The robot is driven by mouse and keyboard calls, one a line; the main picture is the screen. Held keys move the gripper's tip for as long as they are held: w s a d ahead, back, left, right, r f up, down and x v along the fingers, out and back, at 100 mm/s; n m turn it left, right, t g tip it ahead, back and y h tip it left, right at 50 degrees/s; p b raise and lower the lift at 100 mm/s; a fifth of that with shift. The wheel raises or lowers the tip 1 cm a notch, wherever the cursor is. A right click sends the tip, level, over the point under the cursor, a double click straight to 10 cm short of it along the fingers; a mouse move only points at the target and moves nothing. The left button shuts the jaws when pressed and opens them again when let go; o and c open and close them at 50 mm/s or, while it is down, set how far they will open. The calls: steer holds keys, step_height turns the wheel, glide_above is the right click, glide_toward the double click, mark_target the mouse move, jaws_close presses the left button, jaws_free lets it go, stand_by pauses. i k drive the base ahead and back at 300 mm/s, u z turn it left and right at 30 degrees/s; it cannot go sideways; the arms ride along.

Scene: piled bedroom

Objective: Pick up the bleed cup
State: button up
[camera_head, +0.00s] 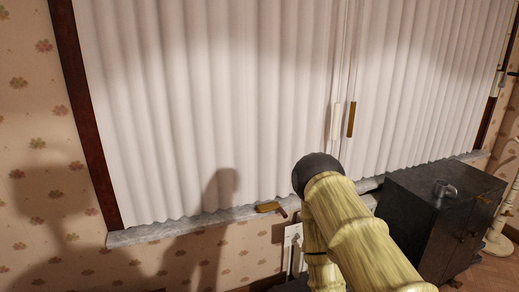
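My arm, pale yellow with a dark rounded joint, rises from the bottom just left of the cabinet and bends down again. My gripper does not show; the lower part of the arm runs down out of clear sight.
White closed curtains (220,110) hang behind a grey stone sill (165,231). A small gold-coloured object (268,207) lies on the sill, left of my arm. A pale stand (497,243) is right of the cabinet. The cabinet top around the cup looks clear.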

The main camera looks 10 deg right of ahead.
mark_target(441, 187)
steer(key=i, duration=0.55)
steer(key=z, duration=1.35)
steer(key=i, duration=1.7)
